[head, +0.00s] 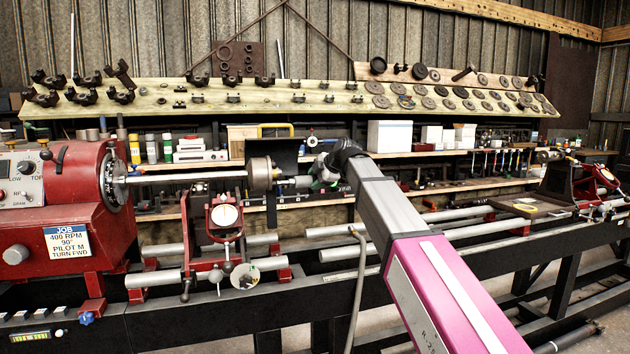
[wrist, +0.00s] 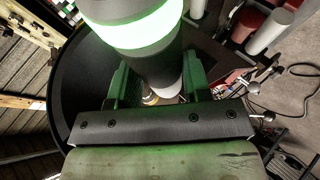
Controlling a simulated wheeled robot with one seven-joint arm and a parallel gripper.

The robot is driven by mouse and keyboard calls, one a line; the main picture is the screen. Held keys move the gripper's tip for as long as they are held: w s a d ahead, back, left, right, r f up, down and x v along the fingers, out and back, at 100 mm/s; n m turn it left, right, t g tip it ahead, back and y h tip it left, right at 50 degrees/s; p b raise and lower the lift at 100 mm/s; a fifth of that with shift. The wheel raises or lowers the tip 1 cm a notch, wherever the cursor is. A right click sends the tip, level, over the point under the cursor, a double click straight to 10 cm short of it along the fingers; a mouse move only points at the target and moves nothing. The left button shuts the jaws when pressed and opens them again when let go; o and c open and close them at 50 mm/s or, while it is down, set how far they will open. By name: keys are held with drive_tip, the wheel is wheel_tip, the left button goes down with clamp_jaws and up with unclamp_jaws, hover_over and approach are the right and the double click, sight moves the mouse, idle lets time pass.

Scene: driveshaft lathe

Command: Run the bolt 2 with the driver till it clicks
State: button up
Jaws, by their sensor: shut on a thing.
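My gripper (head: 325,172) is shut on the driver (head: 292,181) and holds it about level, its nose pointing left at the round grey flange (head: 262,173) on the shaft (head: 190,177). In the wrist view, the green fingers of my gripper (wrist: 156,80) stand on both sides of the driver's dark body (wrist: 155,62), which has a bright green lit band. Driver and flange look very close in the head view; I cannot tell whether they touch. Bolt 2 cannot be made out; the driver and flange hide that spot.
The red lathe headstock (head: 75,215) stands at the left. Lathe rails (head: 340,252) run below my arm. A parts shelf (head: 300,98) spans the back.

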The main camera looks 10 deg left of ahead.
drive_tip(key=shift+w+d, duration=0.65)
drive_tip(key=shift+d, duration=0.35)
drive_tip(key=shift+w+d, duration=0.6)
drive_tip(key=shift+d, duration=0.4)
